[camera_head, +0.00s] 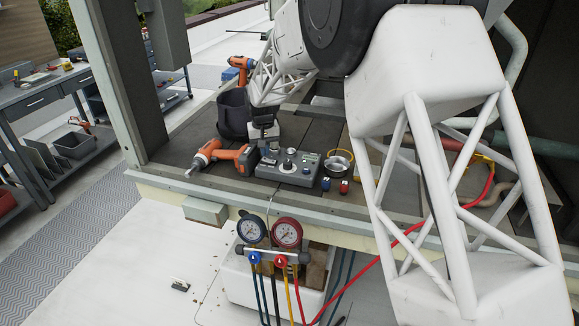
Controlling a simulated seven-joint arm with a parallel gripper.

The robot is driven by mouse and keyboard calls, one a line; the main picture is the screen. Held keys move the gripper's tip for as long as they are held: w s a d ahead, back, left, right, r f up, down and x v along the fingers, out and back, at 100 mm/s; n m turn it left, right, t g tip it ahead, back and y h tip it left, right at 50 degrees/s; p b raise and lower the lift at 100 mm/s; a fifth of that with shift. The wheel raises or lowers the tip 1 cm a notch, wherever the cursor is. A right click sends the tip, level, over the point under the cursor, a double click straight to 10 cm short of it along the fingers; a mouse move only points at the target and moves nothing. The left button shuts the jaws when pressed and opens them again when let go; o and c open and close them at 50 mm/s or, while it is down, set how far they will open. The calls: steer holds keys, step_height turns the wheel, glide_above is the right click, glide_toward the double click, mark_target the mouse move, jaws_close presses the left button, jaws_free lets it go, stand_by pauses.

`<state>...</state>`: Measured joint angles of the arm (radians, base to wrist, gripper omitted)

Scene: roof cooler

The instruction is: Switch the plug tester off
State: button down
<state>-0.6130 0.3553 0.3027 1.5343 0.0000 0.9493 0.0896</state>
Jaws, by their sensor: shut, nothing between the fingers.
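The plug tester is most likely the small grey box (297,178) with dials and knobs on its top, lying on the dark deck at the middle. Its switch is too small to make out, so I cannot tell whether it is on or off. My gripper (266,147) is shut and empty, pointing down at the box's back left corner. I cannot tell whether the fingertips touch the box.
An orange drill (222,156) lies close left of the box. A dark bucket (233,112) stands behind. A round metal dish (339,163) and small red and blue caps (344,187) sit to the right. Pressure gauges (286,233) hang below the front edge.

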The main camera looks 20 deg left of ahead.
steer(key=shift+f, duration=0.9)
stand_by(0.8)
steer(key=shift+r, duration=3.5)
